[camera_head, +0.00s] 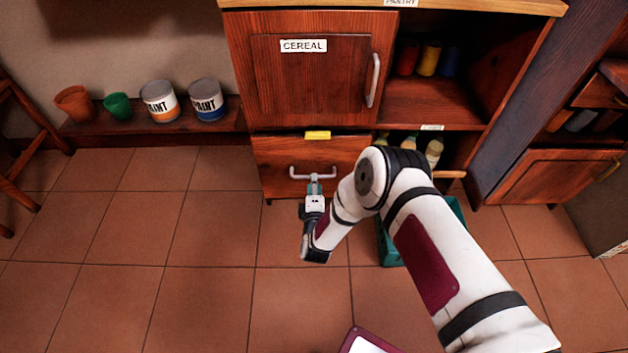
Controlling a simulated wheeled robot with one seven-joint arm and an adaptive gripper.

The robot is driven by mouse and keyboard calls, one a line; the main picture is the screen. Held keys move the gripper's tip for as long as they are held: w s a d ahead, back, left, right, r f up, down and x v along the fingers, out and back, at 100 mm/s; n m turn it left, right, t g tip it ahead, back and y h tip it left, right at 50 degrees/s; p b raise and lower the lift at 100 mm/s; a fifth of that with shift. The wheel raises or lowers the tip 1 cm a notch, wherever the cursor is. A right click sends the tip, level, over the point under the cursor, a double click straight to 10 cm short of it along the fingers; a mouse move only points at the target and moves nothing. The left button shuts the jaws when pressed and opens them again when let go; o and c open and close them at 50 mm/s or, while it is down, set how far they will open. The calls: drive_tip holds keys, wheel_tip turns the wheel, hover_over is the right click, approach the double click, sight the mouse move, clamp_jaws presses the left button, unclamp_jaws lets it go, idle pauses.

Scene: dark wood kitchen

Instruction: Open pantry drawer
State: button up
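The pantry drawer (271,156) is the low wooden drawer front under the door labelled CEREAL, with a small yellow tag (317,135) at its top edge. Its front appears flush with the cabinet. A metal bar handle (300,175) runs across it. My gripper (314,182) is at the middle of the handle, its fingertips overlapping the bar in the picture. The fingers are too small to tell whether they are open or closed around the bar. My arm reaches in from the lower right and covers part of the area right of the drawer.
The cereal door (275,85) is shut above, with a vertical handle (374,80). Open shelves with bottles stand to the right. A teal crate (387,248) sits on the floor, partly behind my arm. Paint cans (160,102) and pots line a left ledge. Tiled floor before the drawer is clear.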

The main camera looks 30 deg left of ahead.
drive_tip(key=shift+b+x, duration=0.8)
drive_tip(key=shift+x, duration=1.45)
clamp_jaws()
